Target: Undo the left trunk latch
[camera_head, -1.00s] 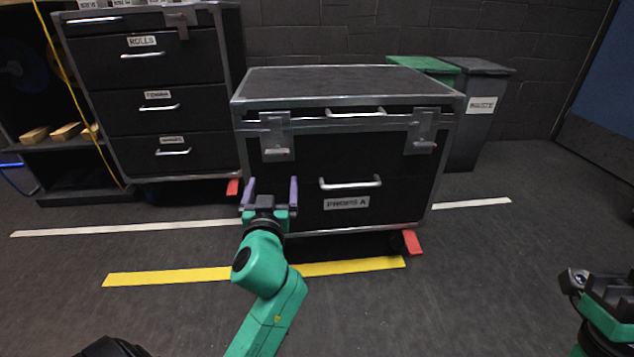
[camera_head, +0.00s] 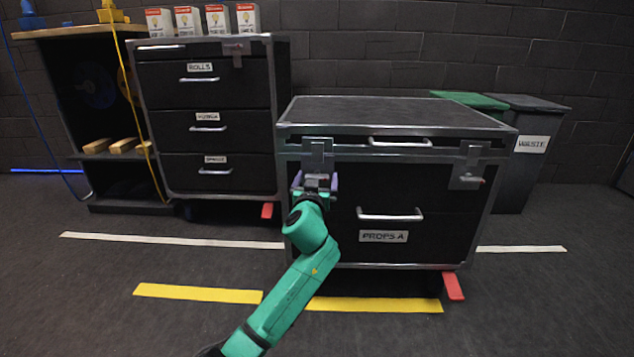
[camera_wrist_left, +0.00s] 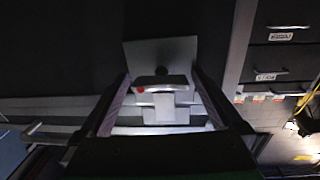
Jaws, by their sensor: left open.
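The black trunk (camera_head: 300,215) labelled PROPS A has metal edges and a grey lid. Its left latch (camera_head: 317,150) is a metal plate with a small lever on the front, just below the lid. In the left wrist view the latch (camera_wrist_left: 160,58) shows with a red dot on its lever, which lies between my fingers. My left gripper (camera_head: 316,182) is open, its purple fingers on either side of the latch's lower part. Whether the fingers touch it I cannot tell. The right latch (camera_head: 468,165) is on the trunk's front right. My right gripper is not in view.
A drawer cabinet (camera_head: 160,105) with several small boxes on top stands left of the trunk. A grey WASTE bin (camera_head: 520,175) and a green-lidded bin (camera_head: 470,98) stand behind it on the right. Open floor lies in front, with white and yellow tape.

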